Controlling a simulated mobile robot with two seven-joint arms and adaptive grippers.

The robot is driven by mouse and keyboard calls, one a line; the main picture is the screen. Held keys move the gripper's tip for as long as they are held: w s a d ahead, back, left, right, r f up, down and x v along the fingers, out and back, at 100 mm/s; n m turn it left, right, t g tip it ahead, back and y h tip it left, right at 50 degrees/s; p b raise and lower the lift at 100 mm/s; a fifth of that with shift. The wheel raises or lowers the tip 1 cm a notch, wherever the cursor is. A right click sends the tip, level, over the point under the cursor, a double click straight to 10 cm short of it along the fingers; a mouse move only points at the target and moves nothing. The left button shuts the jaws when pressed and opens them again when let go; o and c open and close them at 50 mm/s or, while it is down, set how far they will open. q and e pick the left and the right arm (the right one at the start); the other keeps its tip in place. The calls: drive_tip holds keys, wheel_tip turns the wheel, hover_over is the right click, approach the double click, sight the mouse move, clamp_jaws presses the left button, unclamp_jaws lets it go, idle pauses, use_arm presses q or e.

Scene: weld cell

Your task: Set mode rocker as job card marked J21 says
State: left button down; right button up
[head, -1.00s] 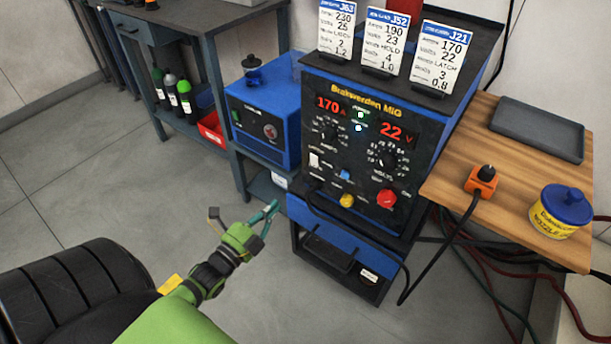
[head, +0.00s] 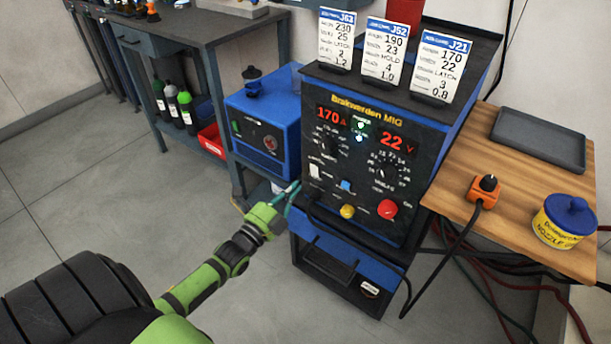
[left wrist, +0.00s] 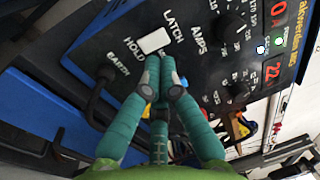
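The white mode rocker (head: 314,171) is at the lower left of the welder's black front panel (head: 330,150). In the left wrist view the rocker (left wrist: 154,40) sits between the words LATCH and HOLD; which side is pressed in I cannot tell. Job card J21 (head: 442,62), rightmost on top of the welder, reads 170, 22, LATCH, 3, 0.8. My left gripper (head: 291,192) is just below and left of the rocker. In the left wrist view its teal fingertips (left wrist: 160,75) are together, empty, just short of the rocker; contact is not clear. My right gripper is not in view.
A blue knob (head: 346,187), a yellow knob (head: 348,211) and a red knob (head: 387,208) are close to the rocker. A blue unit (head: 262,125) stands left of the welder.

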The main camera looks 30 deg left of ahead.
sight(312, 167)
use_arm(q)
drive_tip(key=w, duration=0.4)
drive_tip(key=shift+w+r, duration=0.25)
drive_tip(key=shift+w+d+r, duration=0.1)
drive_tip(key=shift+w+r, duration=0.05)
drive_tip(key=shift+w, duration=0.45)
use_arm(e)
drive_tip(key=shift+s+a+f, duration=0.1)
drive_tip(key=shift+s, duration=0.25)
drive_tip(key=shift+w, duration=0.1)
use_arm(q)
drive_tip(key=shift+w+r, duration=0.1)
drive_tip(key=shift+r, duration=0.1)
drive_tip(key=g+p, duration=0.1)
drive_tip(key=p, duration=0.3)
drive_tip(key=shift+w+r+g, duration=0.3)
drive_tip(key=shift+g, duration=0.1)
drive_tip(key=shift+s+f, duration=0.15)
drive_tip(key=shift+s, duration=0.1)
drive_tip(key=s, duration=1.1)
drive_tip(key=shift+s+a, duration=0.2)
drive_tip(key=shift+s, duration=0.2)
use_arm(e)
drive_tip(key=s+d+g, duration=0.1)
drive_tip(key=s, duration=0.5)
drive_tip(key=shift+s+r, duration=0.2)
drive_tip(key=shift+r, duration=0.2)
